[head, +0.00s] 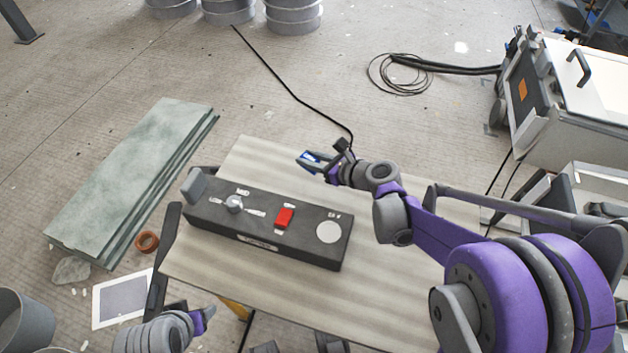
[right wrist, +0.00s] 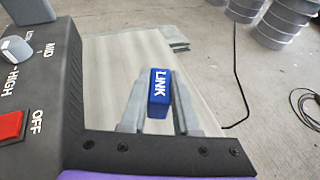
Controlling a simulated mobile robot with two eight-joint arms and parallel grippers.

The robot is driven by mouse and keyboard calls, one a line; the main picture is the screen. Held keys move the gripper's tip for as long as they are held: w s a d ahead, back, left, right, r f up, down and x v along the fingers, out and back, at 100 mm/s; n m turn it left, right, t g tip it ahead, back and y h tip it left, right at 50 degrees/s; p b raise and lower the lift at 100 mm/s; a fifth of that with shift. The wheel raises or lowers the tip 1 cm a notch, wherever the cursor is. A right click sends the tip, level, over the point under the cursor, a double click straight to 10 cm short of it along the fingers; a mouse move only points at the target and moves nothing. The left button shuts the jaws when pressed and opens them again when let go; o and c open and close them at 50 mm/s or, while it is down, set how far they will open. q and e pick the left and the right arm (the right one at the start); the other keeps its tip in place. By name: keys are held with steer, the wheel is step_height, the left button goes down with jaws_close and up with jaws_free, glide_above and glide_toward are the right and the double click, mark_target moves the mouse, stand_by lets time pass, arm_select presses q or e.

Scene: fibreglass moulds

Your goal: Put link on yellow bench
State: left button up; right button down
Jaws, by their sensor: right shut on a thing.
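The link is a small blue block (right wrist: 159,94) with "LINK" in white letters. My right gripper (right wrist: 160,100) is shut on it, with one grey finger on each side. In the head view the blue link (head: 311,156) shows at the tip of my right gripper (head: 310,161), over the far part of the bench. The bench (head: 400,280) has a pale beige striped top, and a bit of yellow shows under its front edge. I cannot tell whether the link touches the top. My left gripper (head: 207,316) is low at the front left, and its fingers are mostly hidden.
A dark control box (head: 265,222) with a red OFF switch (head: 284,217) lies on the bench, near my right gripper. Green-grey slabs (head: 130,180) lie at left. A black cable (head: 290,90) runs behind. A wheeled machine (head: 570,100) stands at right. The bench's front right is bare.

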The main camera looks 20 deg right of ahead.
step_height(320, 180, down, 5)
steer(key=shift+r+b, duration=0.2)
steer(key=shift+b, duration=0.45)
steer(key=shift+f, duration=0.15)
steer(key=c, duration=0.7)
jaws_free()
steer(key=shift+o, duration=0.2)
steer(key=shift+r, duration=0.35)
steer(key=p+v, duration=0.2)
steer(key=v, duration=1)
steer(key=shift+f, duration=0.15)
